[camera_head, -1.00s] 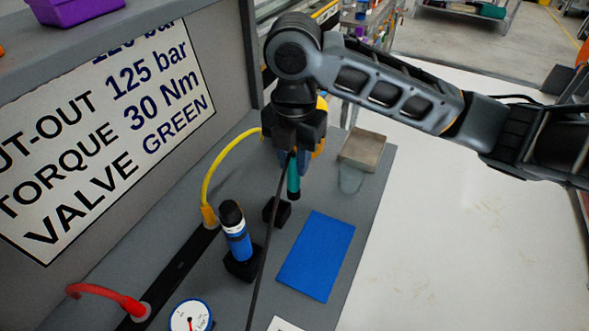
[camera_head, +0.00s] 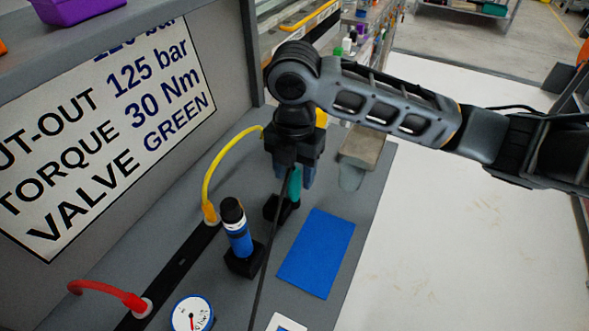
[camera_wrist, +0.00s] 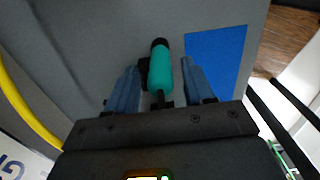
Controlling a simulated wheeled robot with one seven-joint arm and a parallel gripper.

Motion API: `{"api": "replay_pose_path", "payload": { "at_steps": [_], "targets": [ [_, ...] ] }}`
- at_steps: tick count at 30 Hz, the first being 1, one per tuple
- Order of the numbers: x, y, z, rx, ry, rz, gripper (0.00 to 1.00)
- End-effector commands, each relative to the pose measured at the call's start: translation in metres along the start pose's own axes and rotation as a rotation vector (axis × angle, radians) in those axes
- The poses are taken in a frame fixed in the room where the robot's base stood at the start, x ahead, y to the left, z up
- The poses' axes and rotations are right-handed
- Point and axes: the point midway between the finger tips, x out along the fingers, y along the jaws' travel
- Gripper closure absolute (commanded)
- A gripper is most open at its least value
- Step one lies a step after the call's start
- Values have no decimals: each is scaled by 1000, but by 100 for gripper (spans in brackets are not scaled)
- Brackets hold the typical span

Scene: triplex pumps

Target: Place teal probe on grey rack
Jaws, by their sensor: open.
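The teal probe (camera_head: 295,183) has a teal body with dark ends; part of it is hidden by my gripper in the head view. In the wrist view the teal probe (camera_wrist: 160,70) lies between the fingers, with its black end pointing away from my gripper. A small black block (camera_head: 271,208) is close beside it; I cannot tell whether they touch. My gripper (camera_head: 293,178) is open around the probe. Its two blue fingers show in the wrist view, with gaps visible beside the probe. I cannot clearly identify a grey rack.
A blue probe (camera_head: 237,232) stands in a black holder (camera_head: 244,262). A blue mat (camera_head: 316,254) lies to the right on the grey bench. A grey-beige block (camera_head: 364,146) is behind. Yellow (camera_head: 209,175) and red (camera_head: 105,291) hoses and a gauge (camera_head: 191,315) are nearby.

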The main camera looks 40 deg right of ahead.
Motion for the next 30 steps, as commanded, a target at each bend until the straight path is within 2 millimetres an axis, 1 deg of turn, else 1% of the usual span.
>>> {"api": "replay_pose_path", "payload": {
  "at_steps": [4, 8, 11, 21, 25, 30],
  "targets": [
    [0, 0, 0, 0, 0, 0, 48],
    [-6, 0, 0, -1, -1, 1, 48],
    [-19, 1, 0, 0, -1, 3, 48],
    [-89, 1, 1, -1, -3, 3, 48],
    [-108, 0, 1, 0, -4, 1, 48],
    [-120, 0, 0, 0, -1, 0, 48]
  ]
}}
